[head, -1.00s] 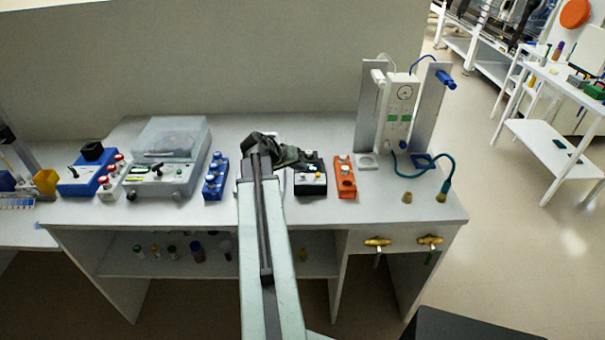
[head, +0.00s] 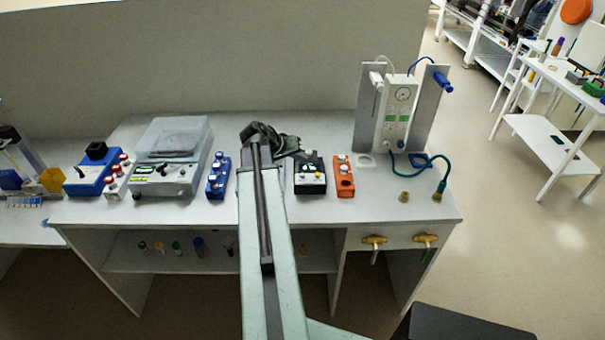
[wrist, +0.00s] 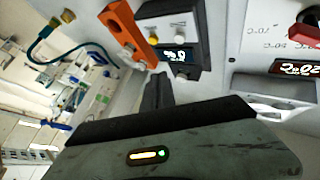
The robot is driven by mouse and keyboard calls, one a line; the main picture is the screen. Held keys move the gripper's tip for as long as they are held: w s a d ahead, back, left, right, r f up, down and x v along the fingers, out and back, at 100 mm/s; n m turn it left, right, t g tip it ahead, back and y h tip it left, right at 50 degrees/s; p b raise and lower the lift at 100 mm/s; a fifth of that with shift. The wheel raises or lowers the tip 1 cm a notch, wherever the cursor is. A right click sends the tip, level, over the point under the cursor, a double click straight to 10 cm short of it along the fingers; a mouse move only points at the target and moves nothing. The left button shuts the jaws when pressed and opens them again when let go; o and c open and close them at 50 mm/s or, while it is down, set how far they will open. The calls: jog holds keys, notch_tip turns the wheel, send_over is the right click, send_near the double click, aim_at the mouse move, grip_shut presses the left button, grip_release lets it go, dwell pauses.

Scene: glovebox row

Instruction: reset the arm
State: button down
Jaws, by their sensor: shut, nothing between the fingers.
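My arm reaches forward from the bottom of the head view over the white bench (head: 130,210). My dark gripper (head: 292,150) is at its far end, above the back part of the bench and just left of a black box. In the wrist view my gripper (wrist: 157,90) shows as two dark fingers together, shut and empty. They point toward the black box with a lit display (wrist: 180,55). I cannot tell the exact height above the bench.
The black box (head: 310,177) and an orange block (head: 343,178) stand right of the arm. A blue block (head: 218,177) and a clear-lidded instrument (head: 172,155) stand left. A panelled stand (head: 398,112) with hoses is at the right. Brass taps (head: 374,240) stick out in front.

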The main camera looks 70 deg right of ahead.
dwell(0.3)
jog(key=w+a+n+t, duration=0.2)
jog(key=w+a, duration=0.5)
jog(key=w, duration=0.5)
jog(key=w+a+n+t, duration=0.2)
jog(key=w+a, duration=0.5)
jog(key=w, duration=0.4)
jog(key=w+a+f+n+t+y, duration=0.1)
jog(key=w+a+n, duration=0.1)
jog(key=w+a, duration=0.55)
jog(key=w+a+f+n+t, duration=0.15)
jog(key=w+a, duration=0.25)
jog(key=a, duration=0.7)
jog(key=w+a+f+n+y, duration=0.2)
jog(key=w+a+n, duration=0.1)
jog(key=a, duration=1.1)
jog(key=s+a+f+n+g+y, duration=0.1)
jog(key=s+a+n+y, duration=0.1)
jog(key=a, duration=0.7)
jog(key=s+a+f+n+g+y, duration=0.1)
jog(key=s+a+n+y, duration=0.1)
jog(key=a, duration=0.8)
jog(key=s+y, duration=0.1)
jog(key=s, duration=0.1)
jog(key=shift+s+a+f, duration=0.2)
jog(key=shift+s+f, duration=0.15)
